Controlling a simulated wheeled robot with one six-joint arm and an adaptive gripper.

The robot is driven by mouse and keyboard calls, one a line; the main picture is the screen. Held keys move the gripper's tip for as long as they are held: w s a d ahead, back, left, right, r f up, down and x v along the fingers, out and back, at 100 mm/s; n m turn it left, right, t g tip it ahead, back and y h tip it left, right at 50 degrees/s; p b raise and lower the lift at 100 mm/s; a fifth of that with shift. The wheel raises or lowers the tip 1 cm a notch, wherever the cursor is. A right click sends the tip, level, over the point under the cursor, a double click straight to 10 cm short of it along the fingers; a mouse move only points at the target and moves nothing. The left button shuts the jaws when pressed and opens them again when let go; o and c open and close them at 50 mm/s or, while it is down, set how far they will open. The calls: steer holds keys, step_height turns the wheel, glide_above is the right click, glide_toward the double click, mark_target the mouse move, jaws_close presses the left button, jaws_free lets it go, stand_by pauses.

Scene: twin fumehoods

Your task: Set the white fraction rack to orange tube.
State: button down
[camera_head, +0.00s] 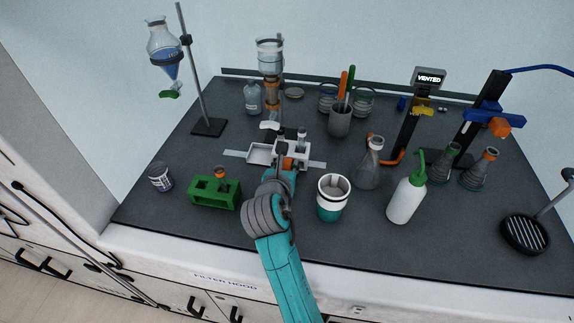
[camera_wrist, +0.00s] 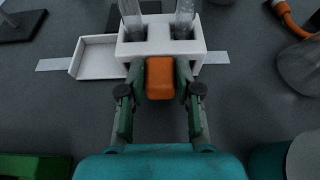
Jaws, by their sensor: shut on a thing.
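The white fraction rack (camera_head: 293,151) stands mid-bench; in the wrist view its block (camera_wrist: 160,48) holds two clear tubes (camera_wrist: 131,17), with a shallow white tray (camera_wrist: 100,57) to its left. A flat pale strip (camera_wrist: 55,64) shows on both sides of it. An orange handle block (camera_wrist: 160,80) is at the rack's near side. My gripper (camera_wrist: 160,76) is shut on this orange handle, one finger at each side. In the head view my gripper (camera_head: 285,168) partly covers the rack's front. I cannot tell an orange tube in the rack.
A filter column (camera_head: 270,85) with orange parts stands behind the rack. A green block (camera_head: 214,193) is left of my arm; a teal-and-white cup (camera_head: 332,198), a conical flask (camera_head: 369,168) and a wash bottle (camera_head: 406,199) are to the right. Bare bench lies left of the rack.

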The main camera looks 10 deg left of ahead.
steer(key=a, duration=0.7)
steer(key=shift+w+a, duration=0.1)
steer(key=shift+a, duration=0.25)
steer(key=c, duration=0.8)
jaws_free()
steer(key=shift+a, duration=0.15)
steer(key=v, duration=1.2)
